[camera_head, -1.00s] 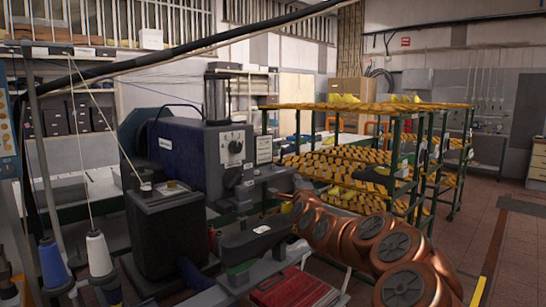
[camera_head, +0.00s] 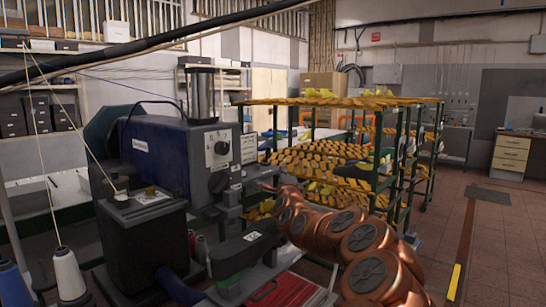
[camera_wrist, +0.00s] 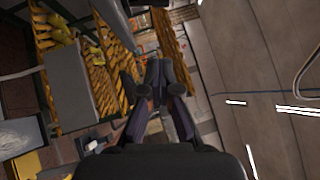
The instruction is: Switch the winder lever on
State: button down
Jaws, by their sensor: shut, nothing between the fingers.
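My copper-coloured arm reaches from the lower right toward these fittings. My gripper is small and hard to make out at the arm's far end in the head view. In the wrist view my gripper (camera_wrist: 154,92) has its dark fingers close together and empty. I cannot tell whether it touches the machine.
A green-framed rack (camera_head: 345,102) with shelves full of yellow-brown shoe lasts stands behind and right of my arm. A dark box-shaped unit (camera_head: 150,240) and a white thread cone (camera_head: 68,275) are at the left front. A red item (camera_head: 285,290) lies low in front.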

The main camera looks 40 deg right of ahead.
aim_at(267, 156)
jog(key=shift+w+a+r+p+x, duration=0.1)
jog(key=shift+w+a+p+x, duration=0.2)
jog(key=shift+p+x, duration=1.15)
jog(key=shift+w+a+r+p+x, duration=0.1)
jog(key=shift+w+a+p+x, duration=0.2)
jog(key=shift+x, duration=2.35)
jog(key=shift+w+a+r+p+x, duration=0.15)
jog(key=shift+a+p+x, duration=0.5)
jog(key=shift+x, duration=1.4)
jog(key=shift+d, duration=0.25)
